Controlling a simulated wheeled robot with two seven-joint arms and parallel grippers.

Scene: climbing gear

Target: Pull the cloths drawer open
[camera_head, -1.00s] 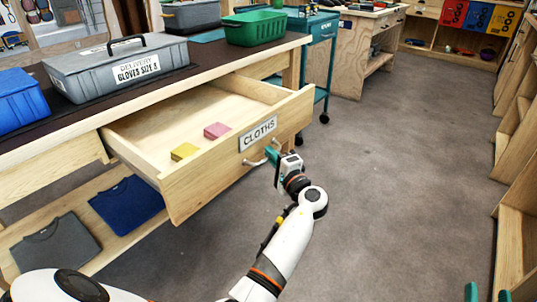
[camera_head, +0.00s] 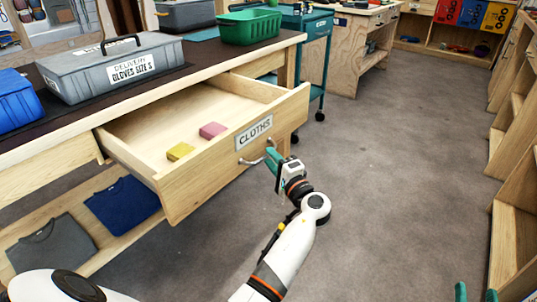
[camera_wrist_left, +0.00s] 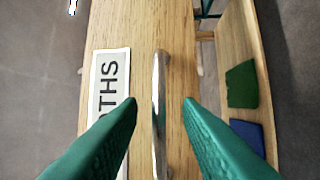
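The cloths drawer (camera_head: 225,160) stands pulled well out from the bench, with a yellow cloth (camera_head: 180,151) and a pink cloth (camera_head: 212,130) inside. Its front carries a CLOTHS label (camera_head: 254,131) above a metal bar handle (camera_head: 251,161). My left gripper (camera_head: 271,158) is at the handle's right part. In the left wrist view the handle (camera_wrist_left: 160,105) lies between the two spread green fingers, with a gap on both sides. My right gripper (camera_head: 475,295) shows only as two separated fingertips at the bottom right edge.
A grey glove case (camera_head: 115,68), a blue bin (camera_head: 17,103) and a green crate (camera_head: 248,27) stand on the bench. Folded shirts (camera_head: 123,204) lie on the shelf below. Wooden shelving (camera_head: 513,235) lines the right side. The floor between is clear.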

